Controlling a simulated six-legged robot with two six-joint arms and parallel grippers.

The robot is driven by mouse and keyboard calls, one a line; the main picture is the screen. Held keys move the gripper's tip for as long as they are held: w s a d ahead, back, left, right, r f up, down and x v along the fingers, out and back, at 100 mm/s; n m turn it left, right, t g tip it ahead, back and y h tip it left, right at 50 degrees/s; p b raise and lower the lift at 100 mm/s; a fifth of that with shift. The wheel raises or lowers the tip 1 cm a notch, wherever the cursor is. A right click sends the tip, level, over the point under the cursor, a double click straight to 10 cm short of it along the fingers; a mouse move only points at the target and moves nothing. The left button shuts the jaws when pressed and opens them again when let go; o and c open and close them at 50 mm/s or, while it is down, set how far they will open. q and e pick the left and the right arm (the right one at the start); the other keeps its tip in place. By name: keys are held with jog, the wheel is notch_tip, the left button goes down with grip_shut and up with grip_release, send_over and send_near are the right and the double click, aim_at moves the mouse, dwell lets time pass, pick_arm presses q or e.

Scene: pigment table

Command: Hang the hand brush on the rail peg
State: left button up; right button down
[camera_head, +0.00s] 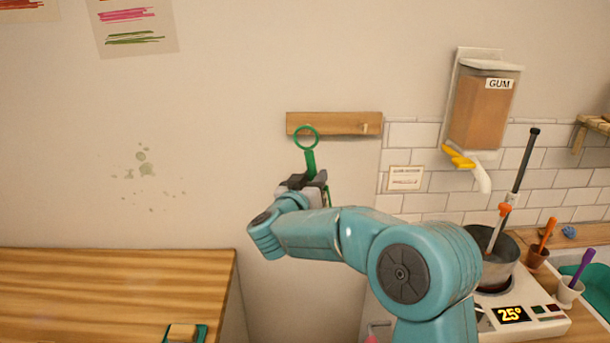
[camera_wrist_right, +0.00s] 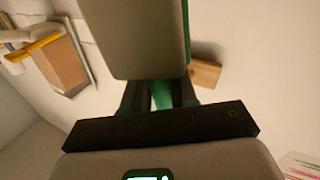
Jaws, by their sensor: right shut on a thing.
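The green hand brush (camera_head: 310,161) is upright in the head view, its ring at the top. My right gripper (camera_head: 313,180) is shut on its handle, and green also shows between the dark fingers in the wrist view (camera_wrist_right: 162,95). Most of the brush below the grip is hidden by my gripper. The wooden rail (camera_head: 335,123) is on the wall, with its short peg (camera_head: 364,127) near the right end. The ring overlaps the rail's left part in the picture, left of the peg; its depth to the wall is unclear. The rail also shows in the wrist view (camera_wrist_right: 205,73). My left gripper is out of view.
A gum dispenser (camera_head: 483,108) with a yellow lever hangs right of the rail. Below it are a pot (camera_head: 493,263) on a heater reading 25° and small cups. A wooden table (camera_head: 110,290) is at lower left.

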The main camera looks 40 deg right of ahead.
jog(key=shift+s+d, duration=0.25)
jog(key=shift+d, duration=0.25)
jog(key=shift+s+d, duration=0.15)
jog(key=shift+d, duration=0.25)
jog(key=w+d+f+p, duration=0.3)
jog(key=w+d, duration=0.3)
jog(key=w, duration=0.2)
jog(key=shift+w+d+p, duration=0.2)
jog(key=shift+d+p, duration=0.15)
jog(key=shift+p, duration=0.1)
jog(key=shift+f, duration=0.1)
dwell(0.3)
dwell(0.4)
jog(key=c, duration=0.8)
grip_release()
